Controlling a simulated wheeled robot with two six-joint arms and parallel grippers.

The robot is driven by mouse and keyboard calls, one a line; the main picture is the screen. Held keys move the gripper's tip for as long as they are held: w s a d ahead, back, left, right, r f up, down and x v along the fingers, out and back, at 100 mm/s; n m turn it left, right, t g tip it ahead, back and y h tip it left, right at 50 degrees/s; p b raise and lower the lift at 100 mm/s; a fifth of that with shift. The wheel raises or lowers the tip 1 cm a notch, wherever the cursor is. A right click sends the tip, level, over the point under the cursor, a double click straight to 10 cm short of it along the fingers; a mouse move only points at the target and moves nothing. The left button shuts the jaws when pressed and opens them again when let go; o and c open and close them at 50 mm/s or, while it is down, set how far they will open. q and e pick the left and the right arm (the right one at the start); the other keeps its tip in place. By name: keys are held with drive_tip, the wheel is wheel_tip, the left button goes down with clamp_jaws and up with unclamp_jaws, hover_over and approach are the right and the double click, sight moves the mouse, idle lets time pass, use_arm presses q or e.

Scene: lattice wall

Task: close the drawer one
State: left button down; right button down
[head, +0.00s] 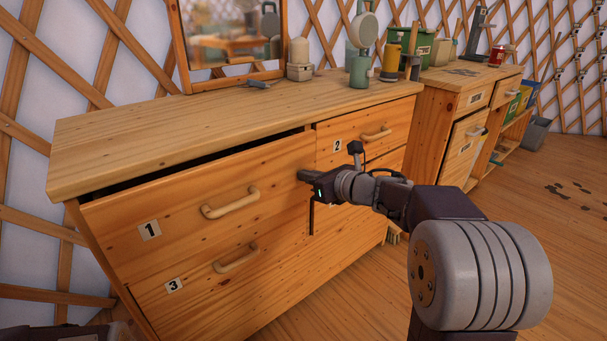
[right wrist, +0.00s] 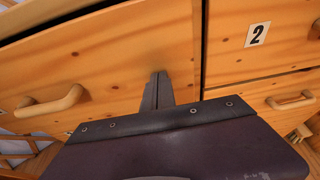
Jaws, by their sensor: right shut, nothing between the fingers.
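Drawer one (head: 177,225) is the upper left drawer of the wooden dresser, with a "1" label and a pale wooden handle (head: 231,203). It stands slightly out, with a dark gap along its top edge under the dresser top. My right gripper (head: 304,176) is shut and empty, its fingertips at the right end of drawer one's front, right of the handle. In the right wrist view the shut fingers (right wrist: 157,90) point at that front; whether they touch it I cannot tell.
Drawer two (head: 364,137) sits right of drawer one, and drawer three (head: 200,283) is below it. The dresser top (head: 230,120) holds a mirror (head: 228,45), bottles and jars. A second cabinet (head: 455,105) stands to the right. Wooden floor (head: 540,215) is open at the right.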

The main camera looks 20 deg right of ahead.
sight(299, 168)
idle(0.3)
drive_tip(key=w, duration=0.2)
drive_tip(key=w+a, duration=0.1)
drive_tip(key=shift+w+a+r, duration=0.1)
drive_tip(key=shift+w+a, duration=0.1)
drive_tip(key=shift+w, duration=0.2)
drive_tip(key=shift+r, duration=0.15)
